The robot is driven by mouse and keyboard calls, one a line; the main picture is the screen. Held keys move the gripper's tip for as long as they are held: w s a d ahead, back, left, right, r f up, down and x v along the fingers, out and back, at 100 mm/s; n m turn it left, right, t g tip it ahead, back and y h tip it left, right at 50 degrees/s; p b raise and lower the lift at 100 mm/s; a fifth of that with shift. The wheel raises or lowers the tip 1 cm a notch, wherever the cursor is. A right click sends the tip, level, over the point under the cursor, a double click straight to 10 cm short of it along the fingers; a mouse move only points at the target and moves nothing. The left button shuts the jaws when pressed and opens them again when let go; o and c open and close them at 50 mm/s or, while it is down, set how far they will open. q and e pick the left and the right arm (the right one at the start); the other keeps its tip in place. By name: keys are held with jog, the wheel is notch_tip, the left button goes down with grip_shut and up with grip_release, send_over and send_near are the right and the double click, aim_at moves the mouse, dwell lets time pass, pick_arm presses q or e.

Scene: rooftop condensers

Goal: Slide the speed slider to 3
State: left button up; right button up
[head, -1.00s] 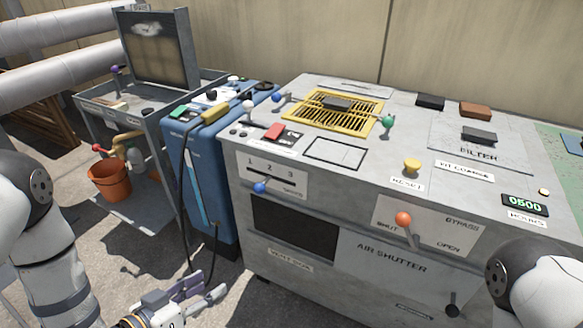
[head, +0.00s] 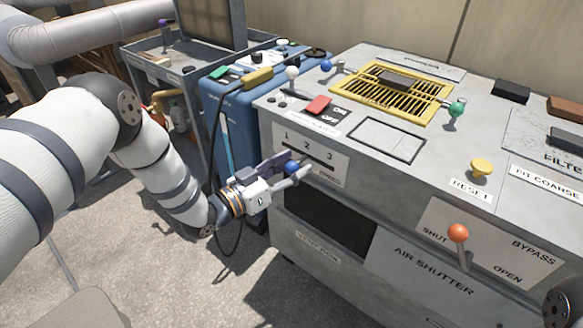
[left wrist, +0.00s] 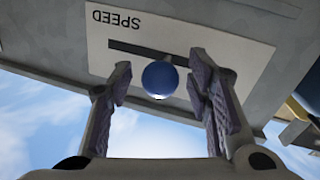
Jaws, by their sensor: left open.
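The speed slider's blue ball knob (head: 291,167) sticks out from the white panel marked 1, 2, 3 and SPEED (head: 322,158) on the grey cabinet's front. In the left wrist view, the blue knob (left wrist: 160,79) sits between the two spread fingers, with visible gaps on both sides. The dark slot (left wrist: 130,48) and upside-down SPEED lettering show behind it. My right gripper is not in view.
The cabinet top carries a red switch (head: 318,105), a yellow grille (head: 385,98) and a yellow reset knob (head: 481,168). An orange-knobbed bypass lever (head: 458,233) is further right on the front. A blue unit (head: 222,115) with a hanging black cable stands left of the cabinet.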

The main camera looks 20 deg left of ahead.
pick_arm(q)
grip_shut()
jog(key=d, duration=0.1)
jog(key=s+d+p, duration=0.1)
jog(key=d, duration=0.1)
jog(key=s+d, duration=0.1)
jog(key=d, duration=0.1)
jog(key=shift+d, duration=0.25)
jog(key=shift+s+d, duration=0.1)
jog(key=shift+d, duration=0.15)
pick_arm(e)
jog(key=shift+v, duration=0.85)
pick_arm(q)
jog(key=shift+f, duration=0.1)
grip_release()
jog(key=shift+d, duration=0.1)
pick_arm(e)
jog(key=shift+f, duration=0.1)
pick_arm(q)
jog(key=v, duration=1.2)
